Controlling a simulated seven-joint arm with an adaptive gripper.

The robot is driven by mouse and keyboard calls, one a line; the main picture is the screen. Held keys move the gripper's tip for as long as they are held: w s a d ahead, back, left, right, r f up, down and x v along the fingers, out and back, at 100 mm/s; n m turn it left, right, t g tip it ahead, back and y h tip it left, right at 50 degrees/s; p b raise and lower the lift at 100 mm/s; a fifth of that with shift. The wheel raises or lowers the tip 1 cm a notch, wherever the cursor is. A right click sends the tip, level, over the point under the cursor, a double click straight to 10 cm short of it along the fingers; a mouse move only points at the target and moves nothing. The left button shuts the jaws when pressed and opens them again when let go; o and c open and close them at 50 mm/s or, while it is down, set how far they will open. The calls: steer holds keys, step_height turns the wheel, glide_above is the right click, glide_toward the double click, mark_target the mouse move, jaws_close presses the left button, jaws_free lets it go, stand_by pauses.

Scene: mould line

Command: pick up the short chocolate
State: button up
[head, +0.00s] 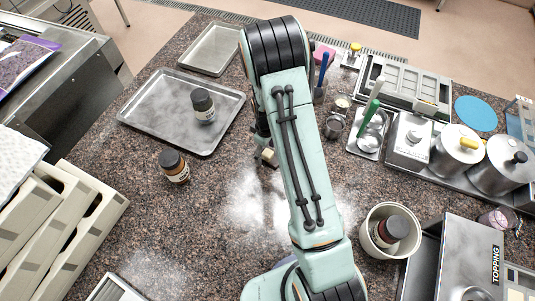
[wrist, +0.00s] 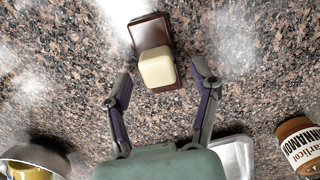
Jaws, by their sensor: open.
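In the wrist view a dark brown rectangular piece (wrist: 148,29) lies on the speckled counter, with a smaller cream block (wrist: 157,68) on or against its near part. I cannot tell which of the two is the short chocolate. The cream block also shows in the head view (head: 268,155), beside my arm; the brown piece is mostly hidden there. My gripper (wrist: 161,70) is open and empty, with one finger to each side of the cream block, apart from it. In the head view my arm hides most of the gripper.
A metal tray (head: 165,112) bearing a dark-lidded jar (head: 203,105) is at left, and another jar (head: 173,166) stands on the counter. A white pot (head: 375,244) holds a jar at right. Cups and metal canisters (head: 456,151) crowd the right side. Counter around the block is clear.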

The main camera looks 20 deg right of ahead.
steer(key=shift+f, duration=0.1)
jaws_close()
stand_by(0.3)
